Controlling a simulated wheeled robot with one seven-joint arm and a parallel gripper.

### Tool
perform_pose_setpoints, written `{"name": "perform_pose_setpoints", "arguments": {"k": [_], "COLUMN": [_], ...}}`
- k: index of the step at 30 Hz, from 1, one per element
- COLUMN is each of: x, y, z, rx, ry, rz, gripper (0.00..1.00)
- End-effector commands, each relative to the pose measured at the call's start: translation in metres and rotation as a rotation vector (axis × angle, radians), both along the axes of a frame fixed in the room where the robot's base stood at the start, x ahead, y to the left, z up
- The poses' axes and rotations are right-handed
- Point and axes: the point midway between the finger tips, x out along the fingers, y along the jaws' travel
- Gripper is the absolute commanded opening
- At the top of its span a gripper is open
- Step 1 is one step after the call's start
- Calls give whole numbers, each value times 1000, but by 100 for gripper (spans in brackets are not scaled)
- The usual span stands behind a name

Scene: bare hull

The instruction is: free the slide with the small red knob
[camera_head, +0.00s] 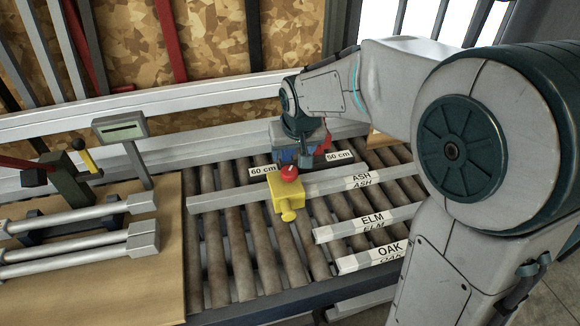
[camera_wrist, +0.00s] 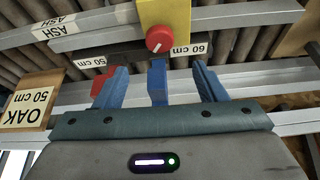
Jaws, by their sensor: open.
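A blue upright piece (camera_wrist: 157,84) shows between the fingers. In the head view my gripper (camera_head: 298,160) is just behind the slide.
Labels 60 cm (camera_head: 262,170) and 50 cm (camera_head: 339,157) flank my gripper. A red piece (camera_wrist: 97,82) shows by one finger. Bars marked ELM (camera_head: 365,222) and OAK (camera_head: 370,253) lie on the rollers nearer. A wooden board with metal tubes (camera_head: 80,230) is at left.

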Motion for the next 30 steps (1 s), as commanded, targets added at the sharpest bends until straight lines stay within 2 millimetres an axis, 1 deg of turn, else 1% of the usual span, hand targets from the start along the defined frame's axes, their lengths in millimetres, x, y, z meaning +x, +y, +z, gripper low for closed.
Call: {"name": "perform_pose_setpoints", "arguments": {"k": [1,6,12,15,21,30], "x": [4,16,28,33,38,39], "y": [1,4,6,7,8,8], "z": [-11,-42,-72,-83,-94,-95], "rx": [-3,-1,-1,0,-1,1], "ry": [6,5,4,3,0,-1], "rz": [1,-1,1,-1,-1,-1], "gripper": [65,65,65,65,65,65]}}
